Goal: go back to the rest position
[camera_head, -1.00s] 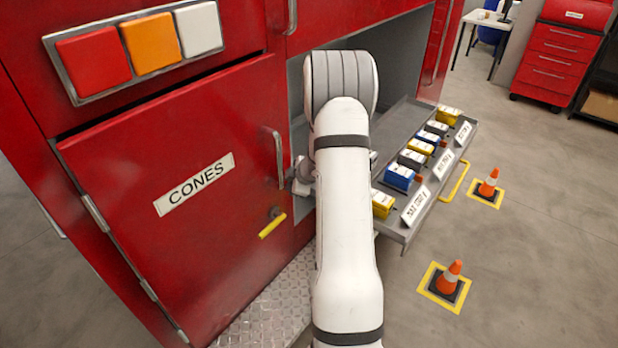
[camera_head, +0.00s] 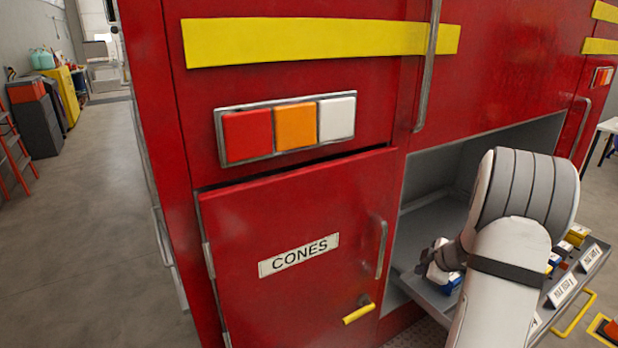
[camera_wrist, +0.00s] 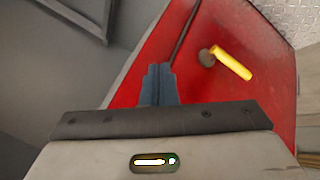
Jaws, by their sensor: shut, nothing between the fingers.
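My gripper (camera_wrist: 158,82) is shut and empty in the wrist view. Its fingers point toward the red door (camera_wrist: 180,50) with the yellow handle (camera_wrist: 232,63). In the head view my arm reaches in from the lower right and bends in front of the open bay. Its wrist end lies right of the CONES door (camera_head: 290,225), and the fingertips cannot be made out there. The CONES door is closed, with a yellow handle (camera_head: 358,313) at its lower right and a grey vertical bar (camera_head: 381,250) at its edge.
A pulled-out tray (camera_head: 433,297) with blue and yellow boxes and white labels lies beside and behind my arm, partly hidden. The red truck body (camera_head: 290,85) stands close in front. Open floor (camera_head: 80,230) lies at the left, and a table (camera_head: 606,128) stands at the far right.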

